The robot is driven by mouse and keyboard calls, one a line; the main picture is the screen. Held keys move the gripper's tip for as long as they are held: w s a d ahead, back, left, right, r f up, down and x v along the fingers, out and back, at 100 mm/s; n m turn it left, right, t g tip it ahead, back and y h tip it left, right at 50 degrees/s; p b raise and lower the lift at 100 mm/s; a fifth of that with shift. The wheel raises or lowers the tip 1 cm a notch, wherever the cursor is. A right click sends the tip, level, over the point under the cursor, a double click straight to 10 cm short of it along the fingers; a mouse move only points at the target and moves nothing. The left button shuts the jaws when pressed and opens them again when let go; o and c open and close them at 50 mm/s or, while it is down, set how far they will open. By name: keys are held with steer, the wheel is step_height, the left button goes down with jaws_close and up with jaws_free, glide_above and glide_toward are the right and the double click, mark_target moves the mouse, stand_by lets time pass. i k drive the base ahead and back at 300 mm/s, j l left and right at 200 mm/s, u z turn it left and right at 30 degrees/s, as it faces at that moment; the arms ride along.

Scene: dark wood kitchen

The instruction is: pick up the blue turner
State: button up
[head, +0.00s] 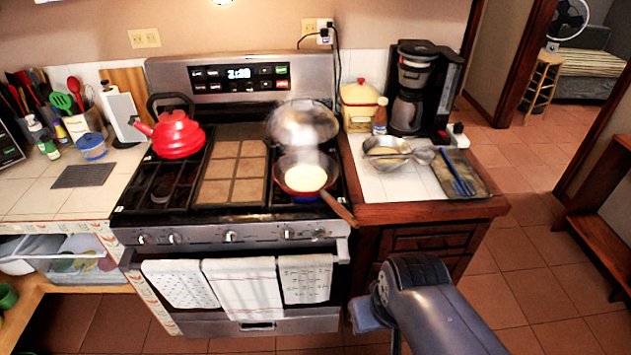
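The blue turner (462,186) lies on a dark rectangular board or tray (482,183) at the right end of the counter. Its slotted head points toward the front edge and its thin handle runs up and to the left. My gripper (368,314) is low in the middle right of the head view, in front of the stove and cabinet. It is well below and left of the turner and not touching it. My arm hides most of the gripper, so its fingers cannot be made out.
A metal bowl (385,163) and a coffee maker (410,100) stand left of and behind the turner. A pan (288,168) on the stove has its wooden handle sticking out toward the counter. A red kettle (178,135) is farther left. Open tiled floor (545,270) lies at the right.

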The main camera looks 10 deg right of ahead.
mark_target(443, 151)
steer(key=i+l+z, duration=0.3)
steer(key=i+l, duration=0.3)
steer(key=l, duration=0.2)
steer(key=i+l+z, duration=0.3)
steer(key=i+l, duration=0.4)
